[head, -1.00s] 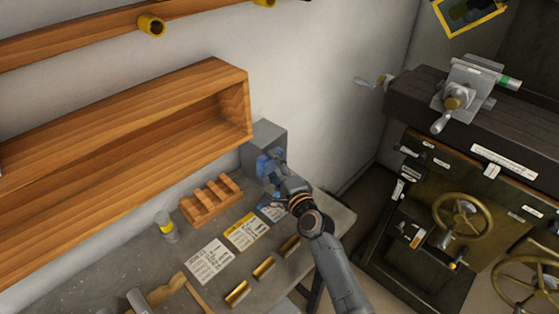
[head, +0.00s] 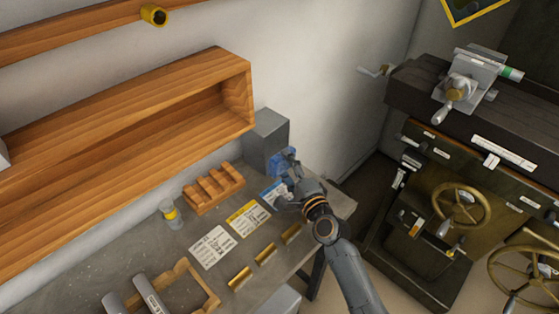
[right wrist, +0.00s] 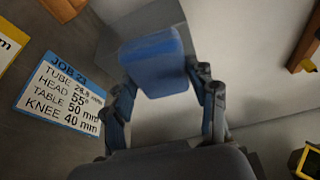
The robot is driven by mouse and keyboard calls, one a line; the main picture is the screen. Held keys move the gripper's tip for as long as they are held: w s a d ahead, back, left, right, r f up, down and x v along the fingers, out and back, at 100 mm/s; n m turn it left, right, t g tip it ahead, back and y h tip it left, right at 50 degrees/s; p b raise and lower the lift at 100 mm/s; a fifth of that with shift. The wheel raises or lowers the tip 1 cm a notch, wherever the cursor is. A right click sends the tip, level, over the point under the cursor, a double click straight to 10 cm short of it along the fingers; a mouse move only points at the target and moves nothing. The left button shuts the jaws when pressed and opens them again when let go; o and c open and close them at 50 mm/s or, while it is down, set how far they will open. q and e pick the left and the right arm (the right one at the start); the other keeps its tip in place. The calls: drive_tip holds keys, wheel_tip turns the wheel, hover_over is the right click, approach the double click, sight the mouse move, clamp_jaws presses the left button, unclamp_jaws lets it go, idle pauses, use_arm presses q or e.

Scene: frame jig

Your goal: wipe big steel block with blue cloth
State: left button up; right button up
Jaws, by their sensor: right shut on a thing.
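The big steel block (head: 268,130) is a grey upright block at the far right end of the bench, against the wall. In the right wrist view the block (right wrist: 147,22) is behind the cloth. My right gripper (head: 287,174) is shut on the blue cloth (head: 282,158) in front of the block's right side. The right wrist view shows the folded cloth (right wrist: 155,62) between the two fingers (right wrist: 162,80). I cannot tell for sure whether the cloth touches the block. My left gripper is not in view.
A wooden slotted rack (head: 213,189), a small jar (head: 171,215), job cards (head: 212,248) and brass pieces (head: 265,254) lie on the bench (head: 110,255). A wooden shelf (head: 130,120) hangs close to the block's left. A machine (head: 470,170) stands at the right.

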drive_tip(key=shift+s+d, duration=0.4)
drive_tip(key=shift+s+d, duration=1)
drive_tip(key=shift+d, duration=0.15)
